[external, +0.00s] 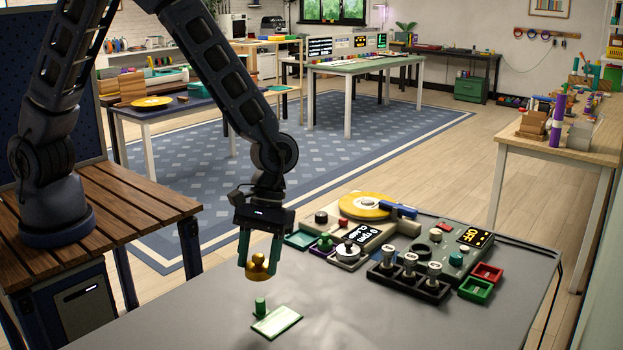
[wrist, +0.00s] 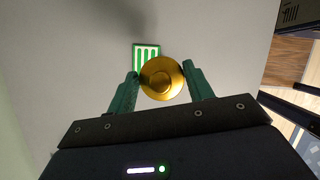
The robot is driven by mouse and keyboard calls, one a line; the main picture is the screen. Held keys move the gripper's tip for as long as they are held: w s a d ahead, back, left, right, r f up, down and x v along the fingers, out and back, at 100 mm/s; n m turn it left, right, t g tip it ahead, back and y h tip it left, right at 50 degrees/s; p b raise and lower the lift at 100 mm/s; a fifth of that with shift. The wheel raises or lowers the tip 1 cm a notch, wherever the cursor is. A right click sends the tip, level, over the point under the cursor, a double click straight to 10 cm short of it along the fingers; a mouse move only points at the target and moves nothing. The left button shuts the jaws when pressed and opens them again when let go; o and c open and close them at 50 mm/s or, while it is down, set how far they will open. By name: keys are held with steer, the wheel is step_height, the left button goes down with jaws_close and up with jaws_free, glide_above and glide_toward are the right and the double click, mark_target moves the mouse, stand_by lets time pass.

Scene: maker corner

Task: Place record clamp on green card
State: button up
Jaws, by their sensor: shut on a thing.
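The record clamp is a gold, domed round piece with a knob on top (external: 259,272). My gripper (external: 259,260) has its two green fingers shut on it and holds it above the grey table. In the wrist view the clamp (wrist: 162,78) sits between the fingertips (wrist: 161,82). The green card (external: 277,321) lies flat on the table, below and slightly right of the clamp in the external view. In the wrist view the white-striped green card (wrist: 146,51) shows just beyond the clamp, which hides its near part.
A small green cylinder (external: 260,305) stands by the card's back left edge. A turntable with a yellow record (external: 364,206) and a black rack of knobbed pieces (external: 408,285) stand at the back right. The grey table (external: 400,325) is clear in front.

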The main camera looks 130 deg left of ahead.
mark_target(261, 301)
steer(key=shift+f, duration=3.3)
steer(key=shift+f, duration=0.5)
steer(key=o, duration=1.1)
